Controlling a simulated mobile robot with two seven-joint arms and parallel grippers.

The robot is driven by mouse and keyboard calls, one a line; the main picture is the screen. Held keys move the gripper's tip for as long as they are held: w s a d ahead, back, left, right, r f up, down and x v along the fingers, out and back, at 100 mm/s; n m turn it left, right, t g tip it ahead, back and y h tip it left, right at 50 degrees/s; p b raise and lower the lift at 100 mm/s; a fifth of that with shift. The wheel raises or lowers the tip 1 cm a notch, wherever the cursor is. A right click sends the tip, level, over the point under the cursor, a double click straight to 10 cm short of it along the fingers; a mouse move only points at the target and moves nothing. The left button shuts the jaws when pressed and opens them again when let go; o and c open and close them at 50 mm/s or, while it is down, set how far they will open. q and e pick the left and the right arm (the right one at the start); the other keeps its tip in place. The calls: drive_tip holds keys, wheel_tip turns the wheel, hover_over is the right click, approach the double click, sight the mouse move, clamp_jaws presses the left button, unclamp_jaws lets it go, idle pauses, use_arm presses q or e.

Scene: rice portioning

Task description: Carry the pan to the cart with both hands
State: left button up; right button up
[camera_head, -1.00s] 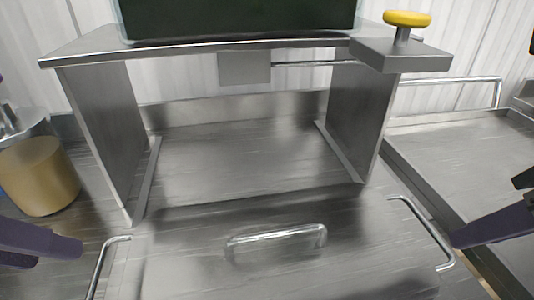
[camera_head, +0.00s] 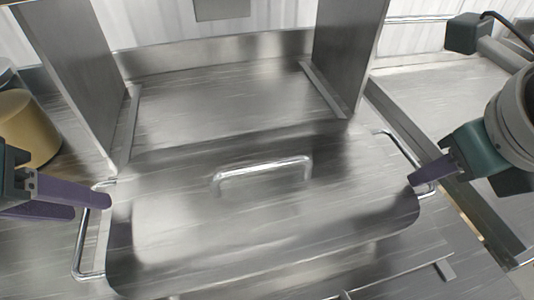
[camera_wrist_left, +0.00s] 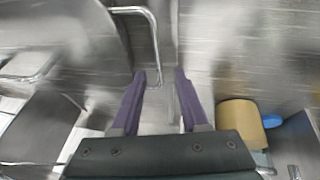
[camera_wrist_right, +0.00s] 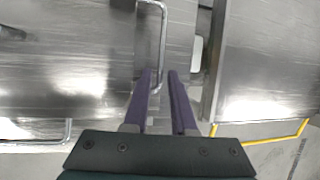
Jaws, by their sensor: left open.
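The pan (camera_head: 280,223) is a wide steel vessel with a flat lid, a lid handle (camera_head: 262,170) and a bar handle at each end. It sits level in the middle of the head view. My left gripper (camera_head: 92,206) is open at the left bar handle (camera_head: 79,250). In the left wrist view that bar (camera_wrist_left: 155,48) runs between the fingers. My right gripper (camera_head: 421,184) is at the right bar handle (camera_head: 395,146). In the right wrist view the bar (camera_wrist_right: 163,40) runs down to the fingertips, which stand a little apart; their grip is unclear.
Behind the pan a steel stand with two upright panels (camera_head: 345,55) leaves an open bay between them. A tan round container (camera_head: 28,128) stands at the left. A steel surface (camera_head: 440,90) lies to the right, past a dark gap.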

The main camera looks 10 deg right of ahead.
use_arm(q)
drive_tip(key=shift+x, duration=1.35)
use_arm(e)
drive_tip(key=shift+x, duration=1.35)
use_arm(q)
drive_tip(key=c, duration=0.5)
use_arm(e)
clamp_jaws()
use_arm(q)
clamp_jaws()
drive_tip(key=shift+r, duration=0.1)
use_arm(e)
drive_tip(key=shift+r, duration=0.1)
